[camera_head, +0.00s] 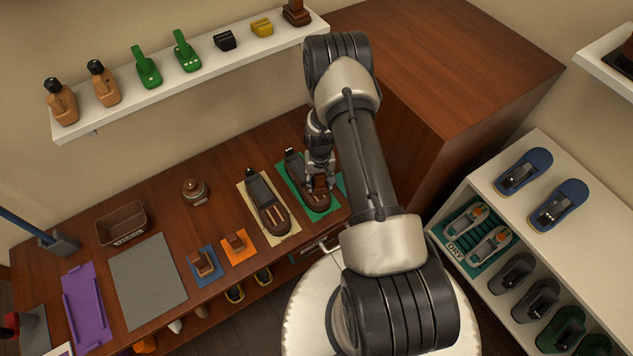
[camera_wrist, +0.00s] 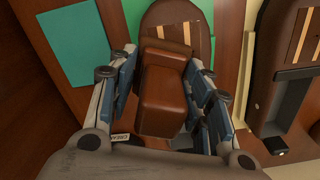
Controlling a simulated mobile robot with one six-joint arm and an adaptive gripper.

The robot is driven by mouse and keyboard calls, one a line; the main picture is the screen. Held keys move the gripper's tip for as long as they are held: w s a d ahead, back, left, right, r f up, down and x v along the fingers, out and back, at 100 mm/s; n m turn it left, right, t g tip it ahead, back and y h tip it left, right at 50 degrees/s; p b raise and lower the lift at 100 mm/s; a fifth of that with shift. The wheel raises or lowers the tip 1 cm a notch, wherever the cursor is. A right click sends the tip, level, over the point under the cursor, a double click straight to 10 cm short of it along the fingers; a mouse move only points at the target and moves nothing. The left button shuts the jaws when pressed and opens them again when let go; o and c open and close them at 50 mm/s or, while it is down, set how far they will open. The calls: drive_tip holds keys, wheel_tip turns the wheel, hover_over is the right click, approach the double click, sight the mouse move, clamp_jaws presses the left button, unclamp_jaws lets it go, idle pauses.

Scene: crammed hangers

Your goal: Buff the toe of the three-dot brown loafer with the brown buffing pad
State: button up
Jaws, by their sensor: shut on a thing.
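My gripper (camera_head: 319,178) is shut on a brown block-shaped pad (camera_wrist: 165,90), held between its blue-lined fingers in the wrist view (camera_wrist: 164,78). It is over the toe end of a dark brown loafer (camera_head: 294,166) on a green mat (camera_head: 318,214). This loafer's toe, with light stripes, shows just beyond the pad in the wrist view (camera_wrist: 180,22). I cannot tell whether pad and toe touch. A second brown loafer (camera_head: 268,208) lies on a cream mat (camera_head: 286,238), to the left in the head view. I cannot make out dots on either loafer.
Brown blocks stand on a blue mat (camera_head: 216,280) and an orange mat (camera_head: 245,258). A teal mat (camera_wrist: 75,45) beside the green one is bare in the wrist view. A grey mat (camera_head: 147,280) is clear. A shoe rack (camera_head: 490,180) stands at right.

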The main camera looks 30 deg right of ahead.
idle(0.4)
drive_tip(key=shift+s+a+f, duration=0.1)
drive_tip(key=shift+a+f, duration=0.05)
drive_tip(key=shift+a, duration=0.7)
drive_tip(key=shift+d, duration=0.15)
drive_tip(key=shift+d, duration=0.75)
drive_tip(key=shift+a, duration=0.15)
drive_tip(key=shift+a+r, duration=0.25)
drive_tip(key=shift+a, duration=0.45)
